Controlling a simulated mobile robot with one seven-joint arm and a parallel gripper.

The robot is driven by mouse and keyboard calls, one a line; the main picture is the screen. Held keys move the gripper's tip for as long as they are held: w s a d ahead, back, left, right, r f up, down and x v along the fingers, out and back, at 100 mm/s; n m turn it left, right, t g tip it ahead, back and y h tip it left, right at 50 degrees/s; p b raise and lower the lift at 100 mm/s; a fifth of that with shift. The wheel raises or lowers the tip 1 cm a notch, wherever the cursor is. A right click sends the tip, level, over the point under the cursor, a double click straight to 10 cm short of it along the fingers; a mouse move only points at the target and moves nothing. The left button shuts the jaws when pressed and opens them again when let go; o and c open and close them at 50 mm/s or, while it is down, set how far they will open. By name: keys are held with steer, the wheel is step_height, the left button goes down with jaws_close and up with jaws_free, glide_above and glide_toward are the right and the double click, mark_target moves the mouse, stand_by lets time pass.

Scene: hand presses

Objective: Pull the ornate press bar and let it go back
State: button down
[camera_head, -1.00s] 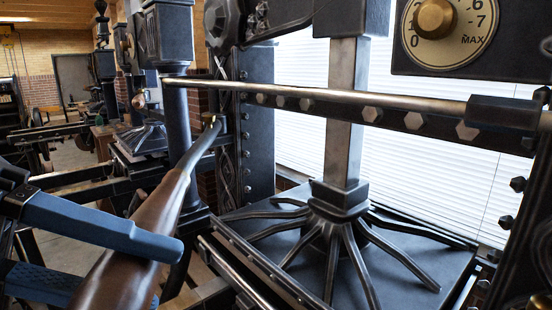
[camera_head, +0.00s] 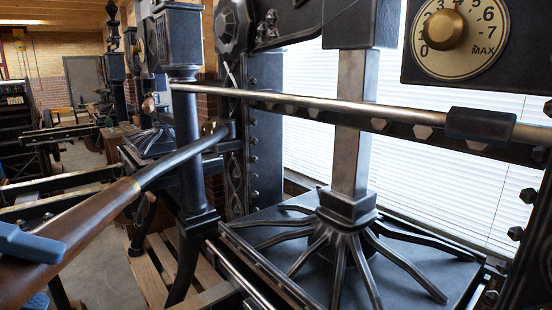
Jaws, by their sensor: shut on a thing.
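The press bar is a curved metal lever (camera_head: 180,156) with a brown wooden handle (camera_head: 92,220). It runs from a pivot (camera_head: 216,130) at the press's left upright to the lower left of the view. My gripper (camera_head: 28,268) has blue fingers and is at the lower left edge, one finger above and one below the handle. It is shut on the wooden handle; most of the gripper is out of view. The ornate black press (camera_head: 252,150) has a square central column (camera_head: 352,150) above a spider-legged platen (camera_head: 345,215).
A horizontal steel rod (camera_head: 300,104) crosses the press front. A dial (camera_head: 460,38) marked up to MAX is at the upper right. More presses (camera_head: 118,80) and a wooden pallet (camera_head: 160,275) are at the left.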

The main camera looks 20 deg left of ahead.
jaws_free()
steer(key=s+a+r+p, duration=0.4)
steer(key=s+p, duration=0.1)
steer(key=s, duration=0.1)
steer(key=s+d+r+p, duration=0.1)
steer(key=s+d+r, duration=0.1)
steer(key=s, duration=0.6)
steer(key=s+d+r+p, duration=0.2)
steer(key=s, duration=0.7)
steer(key=shift+r+p, duration=0.3)
steer(key=shift+w, duration=0.1)
